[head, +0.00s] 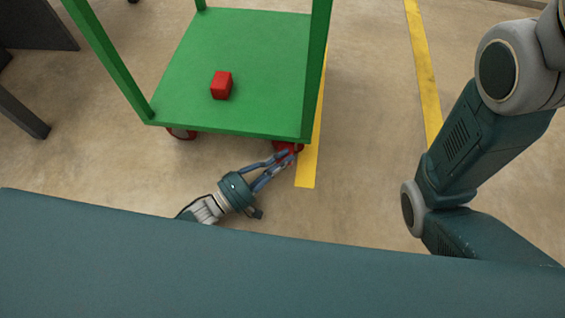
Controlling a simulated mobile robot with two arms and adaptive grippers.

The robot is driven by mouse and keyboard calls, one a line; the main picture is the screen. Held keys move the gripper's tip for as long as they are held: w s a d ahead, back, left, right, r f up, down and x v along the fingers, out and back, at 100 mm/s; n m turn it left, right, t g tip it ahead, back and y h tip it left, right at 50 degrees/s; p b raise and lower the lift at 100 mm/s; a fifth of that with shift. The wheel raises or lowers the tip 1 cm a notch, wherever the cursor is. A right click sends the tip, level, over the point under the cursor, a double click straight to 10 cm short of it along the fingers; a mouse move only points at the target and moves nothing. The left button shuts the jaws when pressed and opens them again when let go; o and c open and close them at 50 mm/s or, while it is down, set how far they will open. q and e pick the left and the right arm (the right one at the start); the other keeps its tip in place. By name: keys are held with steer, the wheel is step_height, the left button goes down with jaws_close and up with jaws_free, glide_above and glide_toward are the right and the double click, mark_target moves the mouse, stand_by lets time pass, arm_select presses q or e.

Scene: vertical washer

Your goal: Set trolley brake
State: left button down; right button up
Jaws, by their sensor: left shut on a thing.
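The green trolley (240,60) stands on the floor ahead of me, with green posts rising from its corners. A red caster with what looks like a red brake part (291,146) is under its near right corner. My left gripper (285,156) reaches low to this corner and is shut on the red part there; its fingertips partly cover it. Another red caster (181,133) shows under the near left corner. My right arm is at the right of the head view, but its gripper is out of sight.
A red block (221,86) lies on the trolley's lower deck. Yellow floor lines (306,172) run beside and right of the trolley. Dark furniture legs (25,112) stand at the left. The floor between the trolley and the right yellow line is clear.

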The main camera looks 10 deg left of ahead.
arm_select(q)
steer(key=shift+f, duration=0.1)
steer(key=c, duration=1.8)
jaws_free()
